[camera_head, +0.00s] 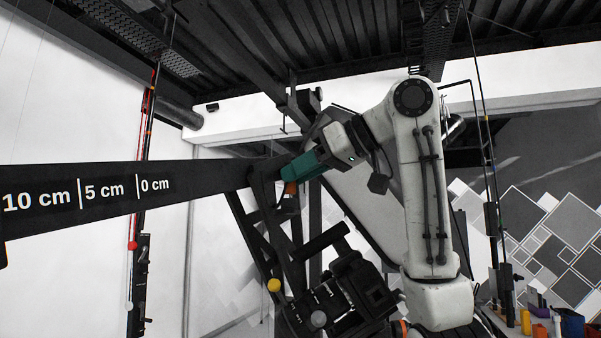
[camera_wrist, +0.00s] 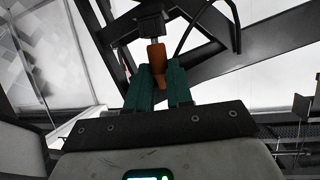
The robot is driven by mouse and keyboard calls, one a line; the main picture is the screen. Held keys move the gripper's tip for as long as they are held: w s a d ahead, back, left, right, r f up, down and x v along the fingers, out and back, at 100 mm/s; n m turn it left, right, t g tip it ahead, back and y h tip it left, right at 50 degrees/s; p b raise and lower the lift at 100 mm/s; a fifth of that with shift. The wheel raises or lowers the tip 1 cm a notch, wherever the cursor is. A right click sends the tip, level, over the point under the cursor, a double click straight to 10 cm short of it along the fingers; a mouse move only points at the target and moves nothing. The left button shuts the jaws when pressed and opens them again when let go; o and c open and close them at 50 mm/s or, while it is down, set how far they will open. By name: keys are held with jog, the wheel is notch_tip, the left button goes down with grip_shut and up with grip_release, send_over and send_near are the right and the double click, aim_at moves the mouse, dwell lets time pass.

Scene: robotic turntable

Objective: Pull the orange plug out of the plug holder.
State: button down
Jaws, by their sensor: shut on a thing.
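In the wrist view the orange plug (camera_wrist: 156,52) stands between the green fingers of my gripper (camera_wrist: 159,72), which is shut on it. Its upper end points to a black block that looks like the plug holder (camera_wrist: 150,22). A short silver shaft shows between plug and block; I cannot tell how deep the plug sits. In the head view my gripper (camera_head: 287,177) reaches left and down to the dark frame. A small part of the orange plug (camera_head: 291,187) shows just below its green fingers, and the holder is hard to make out there.
A long black beam with centimetre marks (camera_head: 110,190) runs in from the left to the frame near my gripper. A black device (camera_head: 345,290) with a yellow ball (camera_head: 274,285) stands below. A black cable (camera_wrist: 208,12) loops beside the holder. Coloured items (camera_head: 570,325) lie at lower right.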

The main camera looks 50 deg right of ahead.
jog(key=shift+r+p, duration=1.4)
jog(key=shift+r, duration=0.35)
